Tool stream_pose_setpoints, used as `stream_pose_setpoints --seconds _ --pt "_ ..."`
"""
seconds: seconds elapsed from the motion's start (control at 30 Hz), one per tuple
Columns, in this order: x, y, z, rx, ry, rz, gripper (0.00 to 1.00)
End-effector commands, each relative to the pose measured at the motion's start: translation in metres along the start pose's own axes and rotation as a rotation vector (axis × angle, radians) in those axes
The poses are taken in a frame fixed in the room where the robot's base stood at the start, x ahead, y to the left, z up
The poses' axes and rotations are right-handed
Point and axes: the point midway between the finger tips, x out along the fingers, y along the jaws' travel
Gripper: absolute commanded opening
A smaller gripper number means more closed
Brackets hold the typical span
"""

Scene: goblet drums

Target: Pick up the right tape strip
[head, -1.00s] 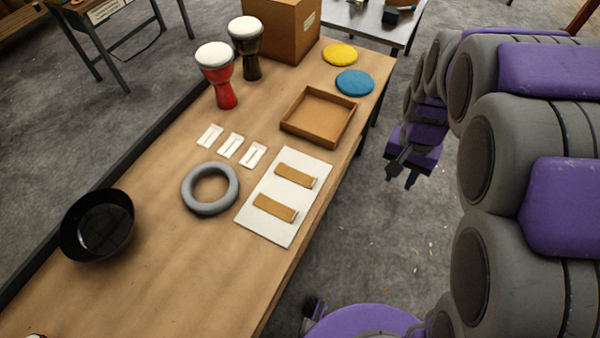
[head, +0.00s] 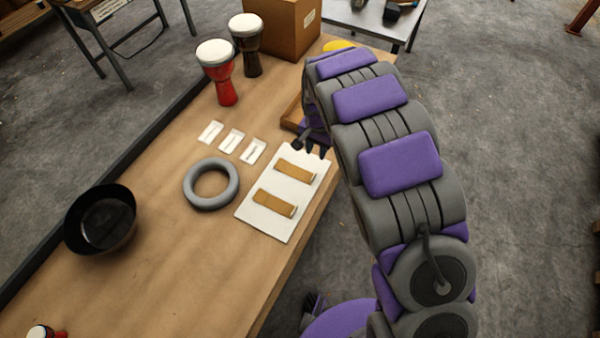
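Two tan tape strips lie apart on a white board near the table's right edge. The upper strip (head: 295,171) sits slightly farther right than the lower strip (head: 274,203). The white board (head: 265,227) lies flat on the wooden table. My gripper (head: 316,152) is just above the board's top edge in the picture, a little beyond the upper strip. Its dark fingertips are apart with nothing visible between them. Its height above the board is hard to tell.
A grey ring (head: 211,204) and several small white cards (head: 231,141) lie left of the board. My arm partly hides the brown tray (head: 292,112) and the yellow disc (head: 337,45).

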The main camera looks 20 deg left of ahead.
Motion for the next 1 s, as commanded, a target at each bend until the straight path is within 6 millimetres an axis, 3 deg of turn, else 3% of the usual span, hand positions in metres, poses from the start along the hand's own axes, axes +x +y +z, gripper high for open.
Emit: stream_pose_setpoints --seconds 0.4,0.77,1.0 --pt "0.085 0.004 0.002 -0.001 -0.007 0.004 0.34" --pt "0.115 0.004 0.0 -0.001 -0.003 0.001 0.34" --pt "0.151 0.005 -0.001 -0.003 -0.004 0.005 0.34"
